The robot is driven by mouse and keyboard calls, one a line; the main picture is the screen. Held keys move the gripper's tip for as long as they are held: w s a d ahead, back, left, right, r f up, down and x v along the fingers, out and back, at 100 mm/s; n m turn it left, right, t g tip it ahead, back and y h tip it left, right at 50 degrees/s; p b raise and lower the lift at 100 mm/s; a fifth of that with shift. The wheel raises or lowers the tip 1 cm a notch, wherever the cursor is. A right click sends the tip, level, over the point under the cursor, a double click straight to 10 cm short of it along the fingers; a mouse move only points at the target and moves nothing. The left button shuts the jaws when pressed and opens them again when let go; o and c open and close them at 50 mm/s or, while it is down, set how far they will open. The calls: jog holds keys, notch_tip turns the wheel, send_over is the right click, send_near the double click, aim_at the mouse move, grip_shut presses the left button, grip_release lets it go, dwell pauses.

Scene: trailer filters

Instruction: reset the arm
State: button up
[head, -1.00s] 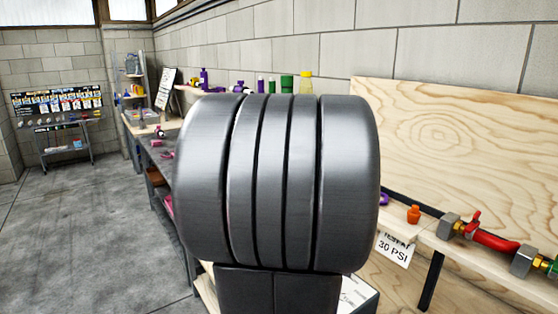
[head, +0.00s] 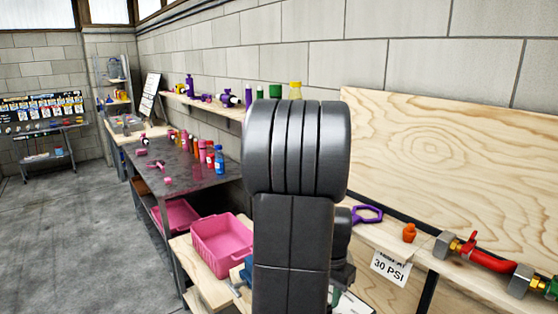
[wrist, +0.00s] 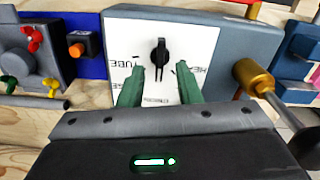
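My gripper (wrist: 160,70) shows in the wrist view with its two green fingers apart and nothing held between them. Beyond the fingertips is a white panel (wrist: 188,36) with a black pointer knob (wrist: 160,55) on a blue-grey box. I cannot tell how far the fingers are from the panel. In the head view my own dark arm (head: 295,150) stands upright in the middle and hides part of the bench and wall. The gripper itself does not show there.
A pink bin (head: 222,245) sits left of my arm. Several bottles (head: 210,155) stand on the dark bench. A red-handled pipe valve (head: 480,250) lies at right. A gold cylinder (wrist: 253,78) is right of the fingers, an orange knob (wrist: 76,50) left. Open floor lies left.

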notch_tip(320, 180, down, 3)
jog(key=shift+s+f, duration=0.1)
jog(key=shift+f, duration=0.3)
jog(key=shift+m, duration=0.8)
